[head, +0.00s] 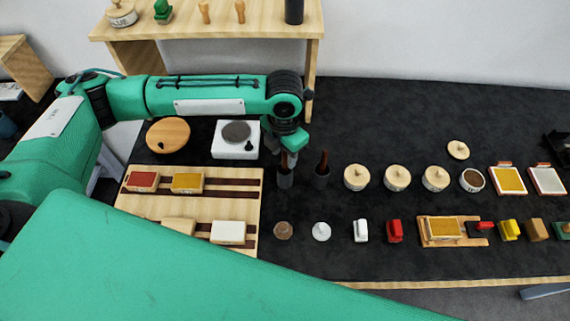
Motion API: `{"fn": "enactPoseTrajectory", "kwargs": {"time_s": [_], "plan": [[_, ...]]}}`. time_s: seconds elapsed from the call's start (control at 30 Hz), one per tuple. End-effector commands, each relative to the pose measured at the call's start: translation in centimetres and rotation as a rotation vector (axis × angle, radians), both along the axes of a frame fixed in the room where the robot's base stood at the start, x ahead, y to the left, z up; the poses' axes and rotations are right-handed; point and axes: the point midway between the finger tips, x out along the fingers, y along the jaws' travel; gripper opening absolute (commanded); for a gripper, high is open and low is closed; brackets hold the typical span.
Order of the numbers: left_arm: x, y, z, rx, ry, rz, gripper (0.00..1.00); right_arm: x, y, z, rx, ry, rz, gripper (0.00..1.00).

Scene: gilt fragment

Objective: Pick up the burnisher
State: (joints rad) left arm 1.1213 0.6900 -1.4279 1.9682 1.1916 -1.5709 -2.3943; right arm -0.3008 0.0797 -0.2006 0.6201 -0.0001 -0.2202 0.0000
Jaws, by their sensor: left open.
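Two slim tools with dark reddish-brown handles stand upright in dark cups near the middle of the black table. One (285,175) is directly under my left gripper (287,152), and the other (321,168) stands just to its right. I cannot tell for sure which of the two is the burnisher. My left gripper points down, open, at the top of the left tool. Its fingers partly hide that handle, and I cannot tell whether they touch it. My right gripper is not in view.
A wooden board with blocks (255,215) and a white device with a grey disc (235,140) lie left. Lidded round jars (397,178) stand right. Small items line the front, including a white block (360,230). A wooden shelf (220,28) stands behind my arm.

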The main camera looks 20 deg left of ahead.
Motion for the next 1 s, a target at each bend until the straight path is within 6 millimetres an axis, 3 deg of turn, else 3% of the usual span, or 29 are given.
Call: {"fn": "enactPoseTrajectory", "kwargs": {"time_s": [0.13, 0.3, 0.6, 0.8, 1.0], "plan": [[0.7, 0.0, -1.7, 0.001, 0.004, 0.003, 0.41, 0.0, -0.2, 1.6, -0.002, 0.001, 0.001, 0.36], [0.9, 0.0, -4.1, 0.001, 0.003, 0.002, 0.41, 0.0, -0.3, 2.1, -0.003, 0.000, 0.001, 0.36], [0.9, 0.1, -4.7, 0.000, 0.000, 0.000, 0.41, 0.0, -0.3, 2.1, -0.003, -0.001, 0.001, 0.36], [0.9, 0.0, -4.7, 0.000, 0.000, 0.001, 0.01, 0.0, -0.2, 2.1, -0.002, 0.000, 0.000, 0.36], [0.9, 0.1, -4.7, 0.000, 0.000, 0.001, 0.00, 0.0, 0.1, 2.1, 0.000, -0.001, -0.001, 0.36]]}}
